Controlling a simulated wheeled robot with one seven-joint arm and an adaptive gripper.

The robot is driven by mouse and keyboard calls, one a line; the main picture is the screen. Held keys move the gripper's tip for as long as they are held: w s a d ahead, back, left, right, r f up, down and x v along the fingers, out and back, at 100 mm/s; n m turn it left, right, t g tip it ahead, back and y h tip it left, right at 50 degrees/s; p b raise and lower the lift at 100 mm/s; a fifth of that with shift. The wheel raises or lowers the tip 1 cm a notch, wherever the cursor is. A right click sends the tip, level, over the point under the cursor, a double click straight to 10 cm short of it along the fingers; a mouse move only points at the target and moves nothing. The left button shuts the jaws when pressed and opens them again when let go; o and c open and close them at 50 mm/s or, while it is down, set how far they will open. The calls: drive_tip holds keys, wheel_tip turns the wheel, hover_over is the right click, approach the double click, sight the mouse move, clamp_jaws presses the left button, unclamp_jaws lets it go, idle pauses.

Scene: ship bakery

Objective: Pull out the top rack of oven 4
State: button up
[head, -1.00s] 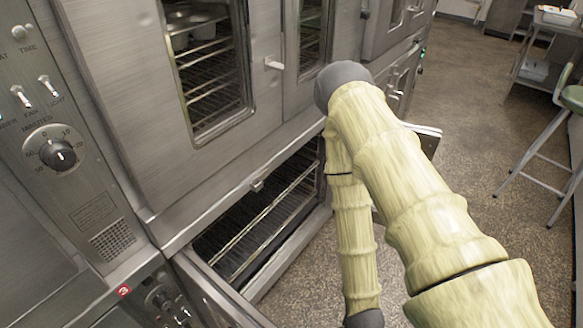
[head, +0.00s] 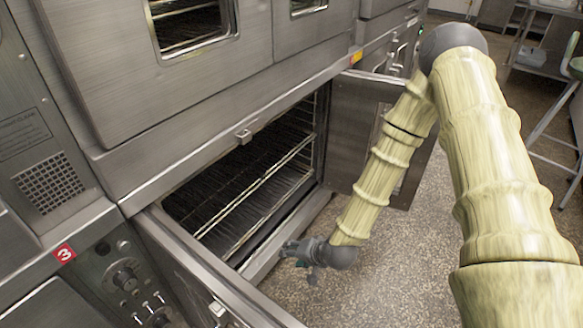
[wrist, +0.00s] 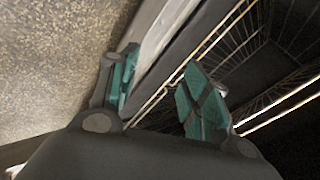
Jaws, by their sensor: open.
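The lower oven (head: 300,205) stands open in the head view, with wire racks inside. The front bar of a rack (head: 270,178) runs diagonally across the opening. A red label 3 is on the panel at left; I see no number 4. My gripper (head: 298,250) is low in front of the opening, by the bottom front edge, apart from that bar. In the wrist view my gripper (wrist: 163,92) is open, its teal pads apart with nothing held. Bright rack bars (wrist: 285,112) run behind and beside the right finger; which rack they belong to is unclear.
The left door (head: 200,265) and right door (head: 365,125) of the oven are swung open, flanking the opening. A closed upper oven (head: 170,95) is above. Speckled floor (head: 385,265) is free in front. A stool and table stand at the far right.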

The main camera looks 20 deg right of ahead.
drive_tip(key=w+d+m+t+b, duration=0.1)
drive_tip(key=w+m+t+b, duration=0.15)
drive_tip(key=w+b, duration=0.5)
drive_tip(key=m+t+b, duration=0.6)
drive_tip(key=t+b, duration=0.2)
drive_tip(key=b, duration=0.6)
approach(292, 154)
drive_tip(key=shift+n+y, duration=0.3)
drive_tip(key=shift+n, duration=0.05)
drive_tip(key=b+x, duration=0.1)
drive_tip(key=x, duration=0.2)
drive_tip(key=b+x, duration=0.1)
drive_tip(key=x, duration=0.2)
drive_tip(key=b+x, duration=0.2)
drive_tip(key=x, duration=0.1)
drive_tip(key=shift+w+d+f, duration=0.25)
drive_tip(key=shift+w+f, duration=0.05)
drive_tip(key=shift+w+a+r, duration=0.1)
drive_tip(key=shift+w+a, duration=0.05)
drive_tip(key=shift+w, duration=0.25)
clamp_jaws()
